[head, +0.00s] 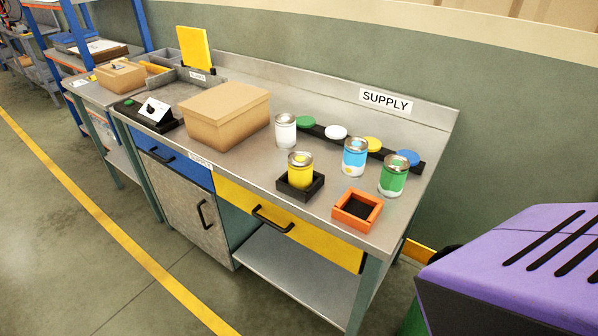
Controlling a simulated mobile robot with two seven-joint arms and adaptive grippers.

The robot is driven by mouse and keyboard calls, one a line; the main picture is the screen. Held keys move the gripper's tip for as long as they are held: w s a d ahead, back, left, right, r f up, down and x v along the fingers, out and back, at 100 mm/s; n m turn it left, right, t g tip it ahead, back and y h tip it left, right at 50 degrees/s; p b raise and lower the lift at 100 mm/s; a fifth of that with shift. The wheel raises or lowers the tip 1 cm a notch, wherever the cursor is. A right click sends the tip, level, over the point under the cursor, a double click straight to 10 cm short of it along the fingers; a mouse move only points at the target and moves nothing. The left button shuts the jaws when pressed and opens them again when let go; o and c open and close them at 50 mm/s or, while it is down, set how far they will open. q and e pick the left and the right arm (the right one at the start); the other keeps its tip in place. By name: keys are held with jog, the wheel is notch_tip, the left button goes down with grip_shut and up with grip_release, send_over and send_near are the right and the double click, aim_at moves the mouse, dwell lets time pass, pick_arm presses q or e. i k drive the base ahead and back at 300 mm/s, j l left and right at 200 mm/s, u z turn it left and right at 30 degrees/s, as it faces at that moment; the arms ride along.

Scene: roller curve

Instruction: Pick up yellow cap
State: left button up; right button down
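The yellow cap (373,145) sits on a black strip (324,134) towards the back of the steel workbench. It is in a row with a green cap (305,122), a white cap (336,132) and a blue cap (407,158). The yellow cap lies between the white and blue caps, just behind the blue can (355,156). Neither of my grippers shows in the head view.
A white can (286,130), a green can (393,176) and a yellow can (300,169) in a black holder (289,189) stand on the bench (262,167). An orange square tray (357,210) is near the front edge. A cardboard box (228,115) stands left. A purple machine (520,262) is at right.

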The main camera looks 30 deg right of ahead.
aim_at(375, 145)
jog(key=z, duration=1.55)
